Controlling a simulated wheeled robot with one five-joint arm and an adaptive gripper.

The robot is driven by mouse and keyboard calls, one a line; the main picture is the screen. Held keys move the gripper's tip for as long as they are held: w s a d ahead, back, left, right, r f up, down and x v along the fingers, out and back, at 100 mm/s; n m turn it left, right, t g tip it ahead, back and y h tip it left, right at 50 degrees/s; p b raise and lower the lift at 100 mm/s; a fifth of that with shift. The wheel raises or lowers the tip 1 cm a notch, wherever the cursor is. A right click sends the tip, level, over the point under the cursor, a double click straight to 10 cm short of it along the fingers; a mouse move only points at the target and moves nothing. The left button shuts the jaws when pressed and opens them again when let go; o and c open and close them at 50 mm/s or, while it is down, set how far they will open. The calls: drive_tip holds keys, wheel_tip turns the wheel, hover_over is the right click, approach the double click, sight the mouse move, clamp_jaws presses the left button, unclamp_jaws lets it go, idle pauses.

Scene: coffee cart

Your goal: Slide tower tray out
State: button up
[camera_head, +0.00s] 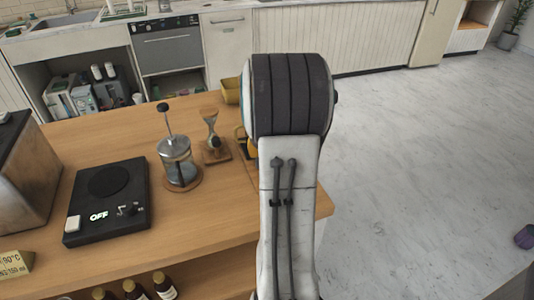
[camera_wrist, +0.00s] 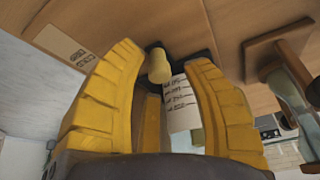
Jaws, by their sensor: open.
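My gripper (camera_wrist: 161,56) shows in the wrist view with its yellow fingers spread apart. A small pale-yellow knob (camera_wrist: 159,66) stands between the fingertips, in front of a dark part; I cannot tell whether either finger touches it. A white card with handwritten lines (camera_wrist: 182,104) shows just below the knob, between the fingers. No part can be clearly told as the tower tray; it may be partly hidden by the fingers. In the head view my arm covers most of this spot, and only a bit of yellow shows beside it.
A glass press (camera_head: 177,160) and a wooden stand (camera_head: 213,145) are left of my arm on the wooden counter (camera_head: 205,215). Open floor (camera_head: 430,170) lies to the right.

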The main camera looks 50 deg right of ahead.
drive_tip(key=shift+x, duration=1.05)
drive_tip(key=shift+c, duration=0.3)
drive_tip(key=shift+r, duration=0.15)
clamp_jaws()
